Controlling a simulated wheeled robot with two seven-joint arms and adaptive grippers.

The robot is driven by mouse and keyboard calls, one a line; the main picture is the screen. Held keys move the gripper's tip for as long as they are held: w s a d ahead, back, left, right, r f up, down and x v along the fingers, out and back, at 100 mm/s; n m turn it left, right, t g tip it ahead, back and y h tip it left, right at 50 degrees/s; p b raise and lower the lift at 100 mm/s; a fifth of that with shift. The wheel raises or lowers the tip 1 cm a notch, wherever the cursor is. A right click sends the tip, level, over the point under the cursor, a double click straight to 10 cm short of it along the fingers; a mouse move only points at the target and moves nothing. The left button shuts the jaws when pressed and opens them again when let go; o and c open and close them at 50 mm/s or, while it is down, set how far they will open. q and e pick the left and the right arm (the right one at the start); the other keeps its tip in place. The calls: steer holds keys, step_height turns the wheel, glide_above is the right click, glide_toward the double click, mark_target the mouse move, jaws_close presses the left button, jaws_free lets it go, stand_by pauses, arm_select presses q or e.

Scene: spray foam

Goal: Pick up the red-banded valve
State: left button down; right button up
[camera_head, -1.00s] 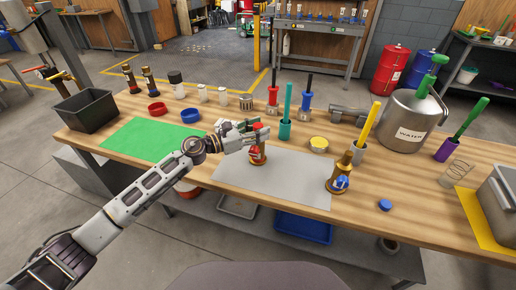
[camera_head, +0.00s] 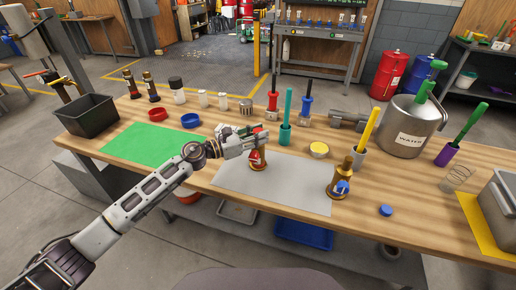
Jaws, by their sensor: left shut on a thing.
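The red-banded valve (camera_head: 258,162), a brass body with red parts, stands upright at the back edge of the grey mat (camera_head: 285,190). My left gripper (camera_head: 256,140) is at its upper part, shut on it, and its fingers hide some of the valve's top. The valve's base appears to be still on the mat; any small gap cannot be told. A second brass valve with a blue part (camera_head: 341,183) stands at the mat's right side, apart from my gripper. My right gripper does not show.
A teal tool (camera_head: 286,118) stands upright close to the right of my gripper. A yellow-handled tool (camera_head: 366,135) and a waste can (camera_head: 405,128) are farther right. A green mat (camera_head: 150,143) and a black bin (camera_head: 86,114) are at left. The grey mat's middle is clear.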

mark_target(257, 130)
arm_select(q)
steer(key=shift+r, duration=0.5)
step_height(257, 130, up, 2)
steer(key=shift+p, duration=0.3)
steer(key=shift+r, duration=0.3)
steer(key=shift+a, duration=0.2)
steer(key=shift+s+a, duration=0.35)
steer(key=shift+a, duration=0.2)
steer(key=b+v, duration=0.2)
steer(key=v, duration=1.4)
steer(key=shift+a+b, duration=0.15)
steer(key=shift+b, duration=0.15)
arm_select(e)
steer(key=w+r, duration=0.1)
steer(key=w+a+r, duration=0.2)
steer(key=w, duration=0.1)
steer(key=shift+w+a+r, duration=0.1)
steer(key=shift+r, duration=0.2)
arm_select(q)
steer(key=shift+s, duration=0.1)
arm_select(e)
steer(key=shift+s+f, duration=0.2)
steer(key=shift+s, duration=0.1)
